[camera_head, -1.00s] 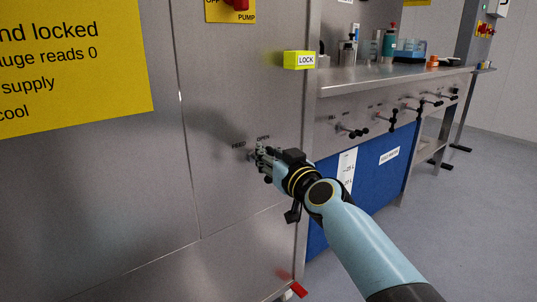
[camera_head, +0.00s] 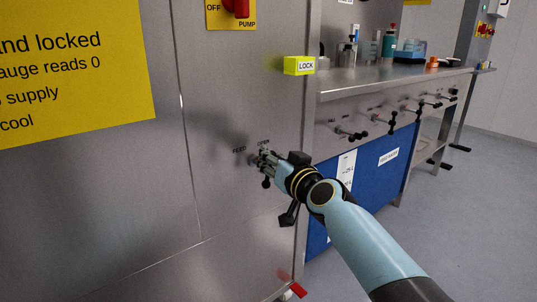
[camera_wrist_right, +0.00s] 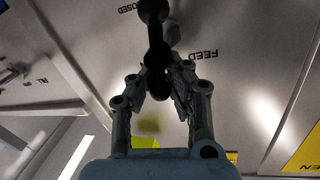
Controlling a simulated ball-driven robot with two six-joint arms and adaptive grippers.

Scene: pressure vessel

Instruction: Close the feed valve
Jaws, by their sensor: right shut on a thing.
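The feed valve sits on the steel panel beside its FEED label (camera_head: 239,150), and another label above it is partly hidden in the head view. My right gripper (camera_head: 262,164) is at the valve, shut on its handle, and covers most of it. In the right wrist view the black handle (camera_wrist_right: 155,35) with round knobs runs between the fingers of the right gripper (camera_wrist_right: 166,85). There the FEED label (camera_wrist_right: 203,54) is to the right, and a partly cut-off label ending in "OSED" is at the top. My left gripper is not in view.
A yellow-green LOCK box (camera_head: 299,65) and a red pump switch (camera_head: 242,8) are above on the panel. To the right, a steel bench (camera_head: 385,82) carries bottles, with several black-handled valves (camera_head: 352,133) along its front. A blue panel (camera_head: 376,170) is below it.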

